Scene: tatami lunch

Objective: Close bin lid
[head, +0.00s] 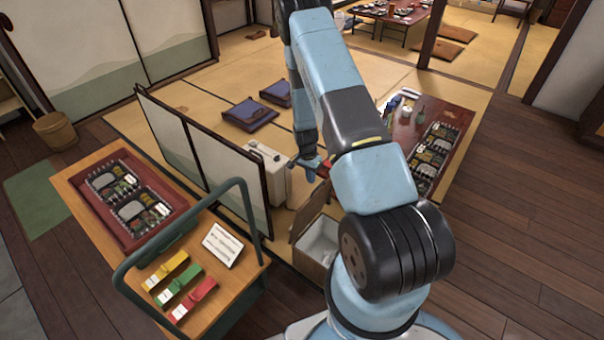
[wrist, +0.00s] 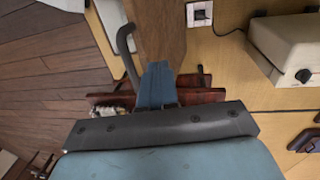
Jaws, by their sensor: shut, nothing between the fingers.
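The bin (head: 314,262) is a wooden box with a white inside, standing on the floor near my base. My gripper (head: 319,168) is shut and empty, a little above and beyond the lid in the head view. In the wrist view the shut blue fingers (wrist: 157,84) point toward a brown wooden panel (wrist: 157,32), which looks like the lid. I cannot tell whether they touch it. My arm hides part of the bin's right side in the head view.
A cart (head: 85,190) with a tubular handle and a tray of lunch boxes stands left. A low screen (head: 205,160) and a white appliance (head: 268,172) stand near the bin. A low red table (head: 410,135) is at right. Wooden floor at right is clear.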

